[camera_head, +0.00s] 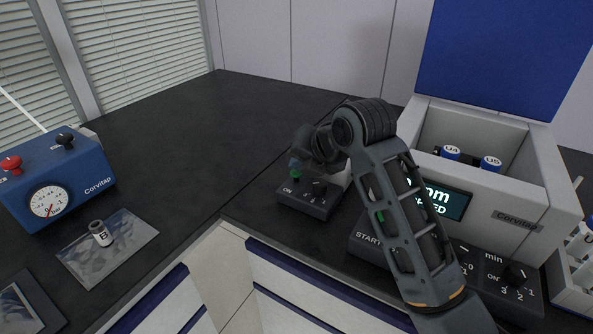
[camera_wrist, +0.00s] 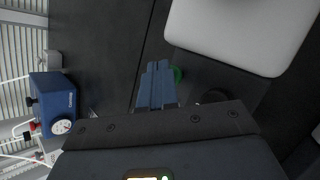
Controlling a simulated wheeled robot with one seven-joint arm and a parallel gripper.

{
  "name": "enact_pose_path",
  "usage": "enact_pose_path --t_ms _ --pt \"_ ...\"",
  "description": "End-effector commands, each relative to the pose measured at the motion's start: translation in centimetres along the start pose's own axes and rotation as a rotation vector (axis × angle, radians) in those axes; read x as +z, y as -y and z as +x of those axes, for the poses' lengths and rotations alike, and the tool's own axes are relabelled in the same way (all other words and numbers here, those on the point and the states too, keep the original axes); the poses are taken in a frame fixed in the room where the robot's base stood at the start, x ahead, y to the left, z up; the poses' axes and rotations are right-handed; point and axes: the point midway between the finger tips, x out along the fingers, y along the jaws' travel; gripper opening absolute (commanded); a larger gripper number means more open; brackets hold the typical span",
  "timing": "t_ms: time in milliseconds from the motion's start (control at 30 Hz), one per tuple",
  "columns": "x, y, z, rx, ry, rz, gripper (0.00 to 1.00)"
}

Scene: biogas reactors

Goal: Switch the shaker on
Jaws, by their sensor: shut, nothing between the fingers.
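The shaker is a small dark box (camera_head: 308,201) on the bench, with a pale platform partly hidden behind my arm. Its front panel has a green button (camera_head: 296,175) labelled ON and a dark knob (camera_head: 319,187). In the wrist view its light platform (camera_wrist: 240,32) fills the upper right. My gripper (camera_head: 294,163) is shut and empty, its fingertips just above the green button in the head view. In the wrist view my gripper's blue fingers (camera_wrist: 157,68) lie beside the green button (camera_wrist: 178,75), which they partly cover. I cannot tell whether they touch.
A white centrifuge-like device (camera_head: 490,185) with a raised blue lid, labelled vials and a lit display stands right, partly behind my arm. The bench's back middle (camera_head: 220,125) is clear.

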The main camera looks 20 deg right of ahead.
Motion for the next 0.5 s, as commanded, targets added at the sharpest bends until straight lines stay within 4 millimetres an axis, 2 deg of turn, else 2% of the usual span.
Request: enact_pose_path --t_ms 500 --pt "-0.29 0.29 0.40 0.000 0.000 0.000 0.00"
